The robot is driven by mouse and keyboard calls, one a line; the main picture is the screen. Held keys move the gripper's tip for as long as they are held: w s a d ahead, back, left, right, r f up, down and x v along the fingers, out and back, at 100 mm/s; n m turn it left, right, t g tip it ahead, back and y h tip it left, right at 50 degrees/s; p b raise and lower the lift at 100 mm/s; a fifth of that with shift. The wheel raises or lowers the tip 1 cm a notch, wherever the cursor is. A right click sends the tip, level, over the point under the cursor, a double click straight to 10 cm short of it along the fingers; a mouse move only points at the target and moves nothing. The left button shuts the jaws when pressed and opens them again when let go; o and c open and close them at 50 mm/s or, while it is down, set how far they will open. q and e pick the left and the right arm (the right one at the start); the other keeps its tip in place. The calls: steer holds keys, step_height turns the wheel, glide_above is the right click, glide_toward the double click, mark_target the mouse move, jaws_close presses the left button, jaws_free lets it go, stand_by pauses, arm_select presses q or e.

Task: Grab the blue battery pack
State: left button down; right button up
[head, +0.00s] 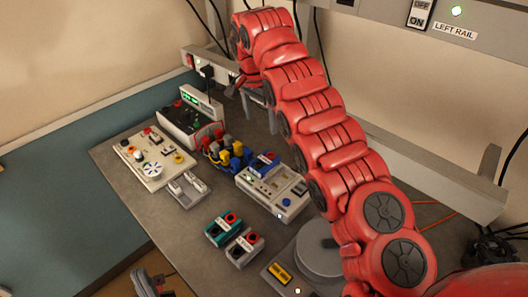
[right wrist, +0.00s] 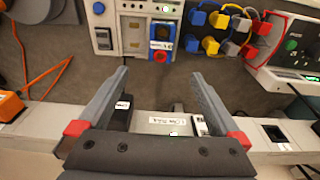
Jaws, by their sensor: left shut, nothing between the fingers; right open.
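The blue battery pack (head: 265,163) has a red knob and a pale label. It sits at the back edge of a cream-grey console (head: 292,204). In the right wrist view the pack (right wrist: 163,34) lies beyond my open fingers, roughly in line with the gap between them. My right gripper (right wrist: 158,74) is open and empty, and the pack is apart from it. In the head view the red right arm reaches across to the back of the bench and mostly hides its gripper. My left gripper (head: 151,284) is shut and empty at the bottom left, off the bench edge.
A teal pack (head: 223,228) and a grey pack (head: 244,247) lie in front of the console. Blue and yellow plugs (head: 232,155), a switch panel (head: 154,158) and a black-and-white unit (head: 190,122) stand left of it. A grey rail runs along the back wall.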

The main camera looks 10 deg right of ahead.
steer(key=p, duration=0.3)
glide_above(265, 160)
steer(key=f, duration=1.1)
steer(key=shift+s+a, duration=0.2)
steer(key=shift+s, duration=0.15)
steer(key=shift+f+p, duration=0.35)
steer(key=shift+p, duration=0.1)
steer(key=f, duration=0.1)
steer(key=f+p, duration=0.2)
steer(key=f, duration=0.1)
steer(key=shift+w+d, duration=0.1)
steer(key=shift+w, duration=0.25)
steer(key=shift+f, duration=0.45)
jaws_close()
